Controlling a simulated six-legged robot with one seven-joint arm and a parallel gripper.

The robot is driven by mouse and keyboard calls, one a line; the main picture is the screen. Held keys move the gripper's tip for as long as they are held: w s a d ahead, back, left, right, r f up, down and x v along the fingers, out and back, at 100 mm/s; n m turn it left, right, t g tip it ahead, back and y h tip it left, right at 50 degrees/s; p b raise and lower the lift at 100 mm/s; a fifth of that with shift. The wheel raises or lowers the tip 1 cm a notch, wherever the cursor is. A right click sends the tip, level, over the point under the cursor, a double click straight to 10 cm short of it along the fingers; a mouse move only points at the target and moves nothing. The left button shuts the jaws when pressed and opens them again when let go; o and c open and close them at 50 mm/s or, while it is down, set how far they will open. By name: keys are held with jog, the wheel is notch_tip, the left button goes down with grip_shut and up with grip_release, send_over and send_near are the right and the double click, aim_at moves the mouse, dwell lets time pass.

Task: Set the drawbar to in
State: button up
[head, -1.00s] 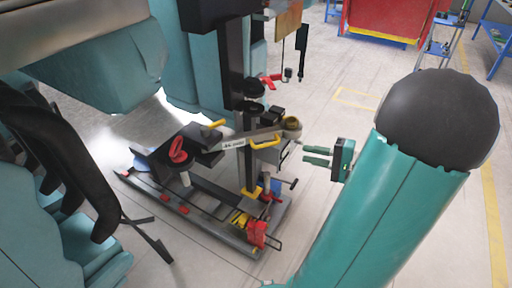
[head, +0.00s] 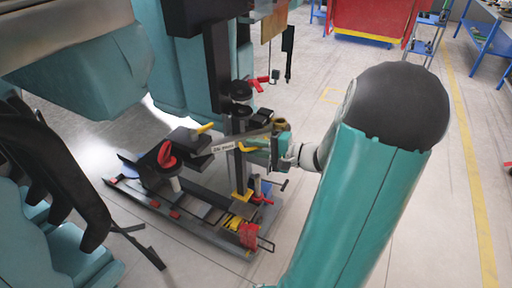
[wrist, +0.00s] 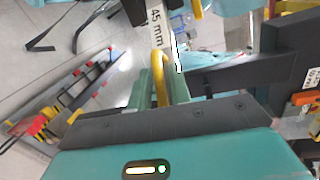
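The drawbar (head: 227,147) is a grey bar with a white label, crossing the black post in the head view. The label reads "45 mm" in the wrist view (wrist: 158,25). A yellow loop handle (head: 251,149) sits at its right part, and a second yellow handle (head: 205,127) at its left. My gripper (head: 268,148) is at the right handle. In the wrist view the green fingers (wrist: 160,88) stand on either side of the yellow loop (wrist: 160,72), with some space between. The fingers look open. Whether they touch the handle is hard to tell.
The bar's black post (head: 238,165) stands on a low rail frame (head: 190,212) with red clamps. A red handle (head: 166,154) is on a black block at the left. Teal car bodies (head: 85,70) stand behind and left. Open floor lies to the right.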

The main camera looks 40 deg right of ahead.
jog(key=shift+c, duration=0.4)
grip_shut()
